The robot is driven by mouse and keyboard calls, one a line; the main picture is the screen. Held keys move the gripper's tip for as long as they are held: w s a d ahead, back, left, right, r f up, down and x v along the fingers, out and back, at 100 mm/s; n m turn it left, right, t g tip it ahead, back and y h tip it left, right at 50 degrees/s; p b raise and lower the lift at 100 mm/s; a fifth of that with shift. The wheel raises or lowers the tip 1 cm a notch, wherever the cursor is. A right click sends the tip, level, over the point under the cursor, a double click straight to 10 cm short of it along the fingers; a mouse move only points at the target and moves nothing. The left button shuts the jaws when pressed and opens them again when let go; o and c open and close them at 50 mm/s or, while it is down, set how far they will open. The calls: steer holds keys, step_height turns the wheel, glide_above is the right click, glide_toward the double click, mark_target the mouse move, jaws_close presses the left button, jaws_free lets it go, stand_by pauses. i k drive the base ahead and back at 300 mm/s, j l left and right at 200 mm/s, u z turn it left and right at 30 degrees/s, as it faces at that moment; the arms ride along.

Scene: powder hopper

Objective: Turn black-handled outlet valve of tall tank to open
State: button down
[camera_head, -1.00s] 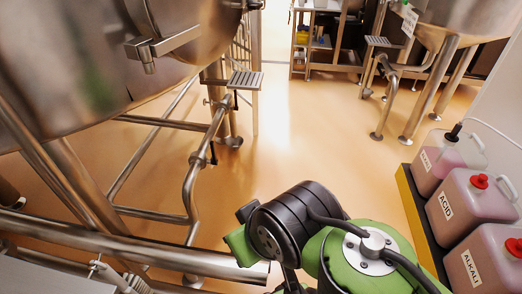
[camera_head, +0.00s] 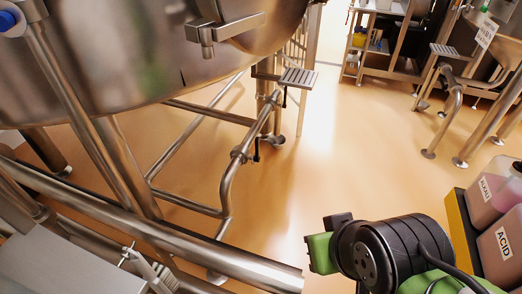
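The tall steel tank (camera_head: 150,60) fills the upper left, its rounded lower part hanging over the floor. A steel pipe (camera_head: 226,190) runs up beneath it toward the right. A small black handle (camera_head: 257,151) hangs roughly straight down beside a fitting on this pipe. A second small dark handle (camera_head: 285,98) shows higher up, below the step plate. I cannot tell from these small shapes which is the outlet valve's handle or whether it is open. My green and black arm is at the lower right, well apart from both handles.
A thick steel pipe (camera_head: 170,235) crosses the lower left, with tank legs (camera_head: 100,140) behind it. A grated step plate (camera_head: 299,78) stands beside the pipework. Acid (camera_head: 502,250) and alkali (camera_head: 492,190) canisters stand at right. The orange floor (camera_head: 350,140) between is clear.

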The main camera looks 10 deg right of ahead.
mark_target(257, 159)
steer(key=i+l+u, duration=0.1)
steer(key=i+u, duration=0.35)
steer(key=i+l+u, duration=0.3)
steer(key=u, duration=0.15)
steer(key=i+l+u, duration=0.45)
